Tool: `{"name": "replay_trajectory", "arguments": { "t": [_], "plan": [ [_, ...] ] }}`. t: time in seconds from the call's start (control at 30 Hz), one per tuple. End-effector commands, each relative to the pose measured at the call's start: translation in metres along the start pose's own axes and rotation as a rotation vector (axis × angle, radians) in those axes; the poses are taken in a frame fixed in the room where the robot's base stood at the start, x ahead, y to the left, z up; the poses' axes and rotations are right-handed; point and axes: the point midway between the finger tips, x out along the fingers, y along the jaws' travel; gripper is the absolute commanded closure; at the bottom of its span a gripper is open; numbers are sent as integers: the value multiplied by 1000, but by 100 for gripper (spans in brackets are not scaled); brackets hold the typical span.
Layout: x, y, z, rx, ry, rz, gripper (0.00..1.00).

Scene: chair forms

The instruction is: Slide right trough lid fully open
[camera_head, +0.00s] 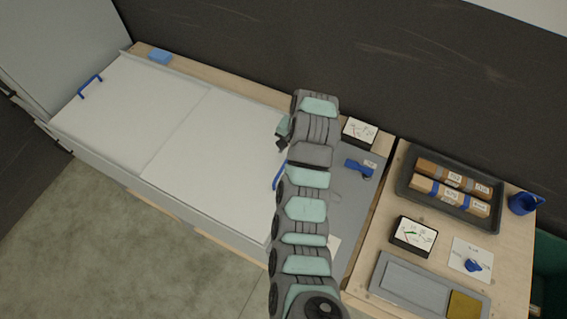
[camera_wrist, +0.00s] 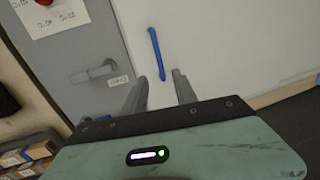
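The right trough lid (camera_head: 215,150) is a flat white panel, lying right of the left lid (camera_head: 130,105). Its blue bar handle (camera_head: 278,176) is at its right end, partly hidden by my arm. In the wrist view the lid (camera_wrist: 225,50) fills the right side, and the blue handle (camera_wrist: 156,53) stands just beyond my fingertips. My gripper (camera_wrist: 160,85) is open and empty, its two fingers apart and not around the handle. In the head view my gripper (camera_head: 281,140) is mostly hidden behind my arm, over the lid's right end.
The left lid has its own blue handle (camera_head: 90,86). The wooden bench at right holds a dark tray (camera_head: 408,188) with wrapped packages. A blue block (camera_head: 160,56) lies behind the trough.

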Motion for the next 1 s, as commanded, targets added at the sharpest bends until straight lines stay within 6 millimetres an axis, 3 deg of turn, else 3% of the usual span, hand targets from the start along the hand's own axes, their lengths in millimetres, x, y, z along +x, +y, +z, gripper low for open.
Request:
{"name": "replay_trajectory", "arguments": {
  "t": [0.17, 0.6, 1.0],
  "plan": [
    [16, 1, 3, 0, -10, 5, 66],
    [86, 2, 4, 1, -13, 5, 66],
    [108, 1, 2, 1, -6, 2, 66]
  ]
}}
